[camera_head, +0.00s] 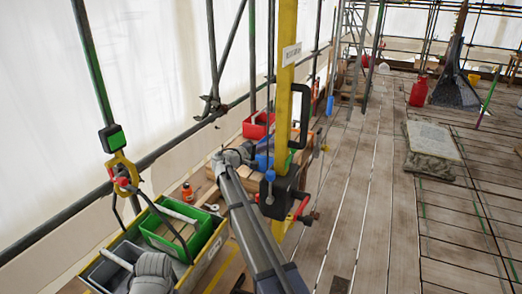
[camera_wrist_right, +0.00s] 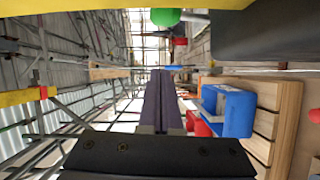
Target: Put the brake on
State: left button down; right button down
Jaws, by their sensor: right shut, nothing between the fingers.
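A yellow post (camera_head: 286,90) stands in the middle of the head view, with a black handle (camera_head: 300,115) on its side. A dark block (camera_head: 284,192) sits low on the post. A red lever (camera_head: 301,208) with a dark end sticks out to the right of the block; I cannot tell whether this is the brake or how it is set. My right gripper (camera_head: 240,155) is left of the post, above the block and apart from the lever. Its fingers (camera_wrist_right: 160,95) are shut and empty in the right wrist view. My left gripper is not in view.
A yellow-edged tray (camera_head: 212,258) with a green bin (camera_head: 160,237) stands at lower left. A hook (camera_head: 121,172) hangs above it. A red bin (camera_head: 258,124) is behind my gripper; a blue box (camera_wrist_right: 228,110) shows beside my fingers. The plank floor (camera_head: 350,215) to the right is mostly clear.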

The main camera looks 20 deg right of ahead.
aim_at(292, 157)
jog(key=shift+s+d+f, duration=0.1)
jog(key=shift+s+d, duration=0.35)
jog(key=shift+d, duration=0.3)
jog(key=shift+s+d+f, duration=0.1)
jog(key=shift+s+d, duration=0.4)
jog(key=shift+d, duration=0.3)
jog(key=shift+s+d+f, duration=0.1)
jog(key=shift+s+d, duration=0.35)
jog(key=shift+d, duration=0.3)
